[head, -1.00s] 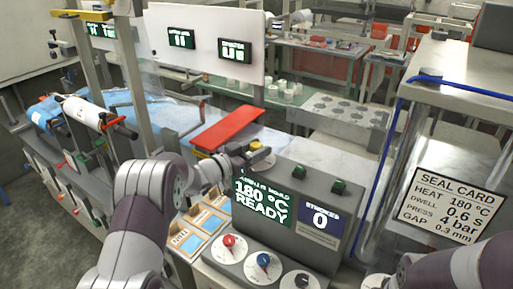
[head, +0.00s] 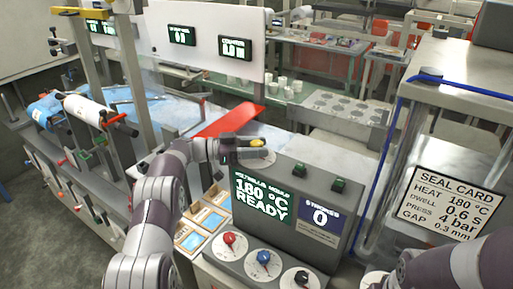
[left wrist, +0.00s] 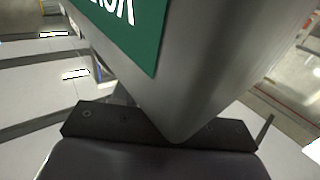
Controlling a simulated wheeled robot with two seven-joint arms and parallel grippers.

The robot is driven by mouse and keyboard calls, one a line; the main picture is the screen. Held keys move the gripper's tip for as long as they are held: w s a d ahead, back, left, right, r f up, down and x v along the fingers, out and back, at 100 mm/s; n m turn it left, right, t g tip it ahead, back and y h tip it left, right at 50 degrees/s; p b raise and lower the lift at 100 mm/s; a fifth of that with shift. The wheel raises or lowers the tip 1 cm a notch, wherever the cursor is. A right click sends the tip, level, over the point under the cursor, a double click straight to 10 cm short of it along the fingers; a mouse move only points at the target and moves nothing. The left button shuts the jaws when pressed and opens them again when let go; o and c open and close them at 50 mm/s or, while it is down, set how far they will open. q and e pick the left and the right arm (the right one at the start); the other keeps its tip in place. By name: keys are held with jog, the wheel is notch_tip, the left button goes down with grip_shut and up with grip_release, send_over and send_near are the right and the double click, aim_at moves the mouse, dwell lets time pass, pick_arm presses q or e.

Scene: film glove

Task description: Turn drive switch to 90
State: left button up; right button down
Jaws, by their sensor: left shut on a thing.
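In the left wrist view the console's grey corner (left wrist: 205,70) and green display (left wrist: 135,30) hide the fingertips. My right arm shows at the lower right in the head view, but its gripper is not in view.
The grey console carries a "180 °C READY" display (head: 262,198), a strokes display (head: 320,215) reading 0, and red (head: 229,239), blue (head: 263,257) and black (head: 302,278) knobs. A red plate (head: 230,120) lies behind the gripper. A seal card (head: 448,203) stands right.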

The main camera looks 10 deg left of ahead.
pick_arm(q)
jog(key=shift+r, duration=0.1)
dwell(0.3)
jog(key=o, duration=0.9)
jog(key=shift+o, duration=0.2)
jog(key=b+v, duration=0.3)
jog(key=v, duration=0.9)
jog(key=shift+a+b, duration=0.3)
